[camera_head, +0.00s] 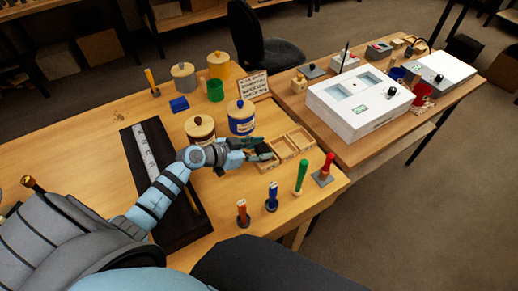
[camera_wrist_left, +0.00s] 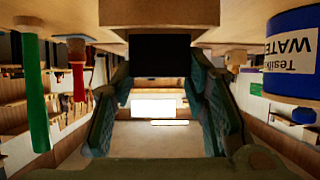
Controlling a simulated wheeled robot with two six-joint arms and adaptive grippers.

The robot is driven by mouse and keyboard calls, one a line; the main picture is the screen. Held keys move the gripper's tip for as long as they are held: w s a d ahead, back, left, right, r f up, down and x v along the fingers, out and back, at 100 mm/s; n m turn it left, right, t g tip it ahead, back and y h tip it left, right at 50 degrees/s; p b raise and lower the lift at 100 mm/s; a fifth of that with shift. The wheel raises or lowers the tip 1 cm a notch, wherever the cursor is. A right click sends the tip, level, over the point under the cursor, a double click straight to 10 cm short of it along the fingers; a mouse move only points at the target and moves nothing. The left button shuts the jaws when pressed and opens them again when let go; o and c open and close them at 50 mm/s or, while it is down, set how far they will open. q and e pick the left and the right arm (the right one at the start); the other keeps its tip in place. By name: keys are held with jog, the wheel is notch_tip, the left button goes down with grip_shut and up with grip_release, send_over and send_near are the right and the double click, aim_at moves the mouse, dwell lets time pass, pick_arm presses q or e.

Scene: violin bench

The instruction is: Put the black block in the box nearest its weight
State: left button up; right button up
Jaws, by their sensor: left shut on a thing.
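The black block (camera_wrist_left: 160,55) sits between the fingertips of my left gripper (camera_wrist_left: 160,85), which is shut on it. In the head view the left gripper (camera_head: 256,149) is at the near-left end of a wooden tray with box compartments (camera_head: 292,145). The block shows there as a small dark patch (camera_head: 265,152), partly hidden by the fingers. In the left wrist view, upside down, the tray's wooden wall (camera_wrist_left: 160,12) lies right against the block's edge in the picture. I cannot tell whether the block touches the tray. My right gripper is not in view.
A green-handled tool (camera_head: 300,177) and a red-handled tool (camera_head: 326,168) stand upright near the table's right edge. A written sign (camera_head: 254,85) stands behind.

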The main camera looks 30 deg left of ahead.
pick_arm(q)
jog(key=shift+f+b, duration=0.4)
jog(key=shift+f, duration=0.05)
jog(key=o, duration=1.2)
jog(key=shift+r, duration=0.1)
jog(key=shift+o, duration=0.2)
jog(key=shift+r+p, duration=0.25)
jog(key=shift+p, duration=0.1)
jog(key=shift+r+p, duration=0.5)
jog(key=shift+p, duration=0.1)
jog(key=v, duration=1.1)
jog(key=shift+s+a, duration=0.2)
jog(key=shift+s, duration=0.15)
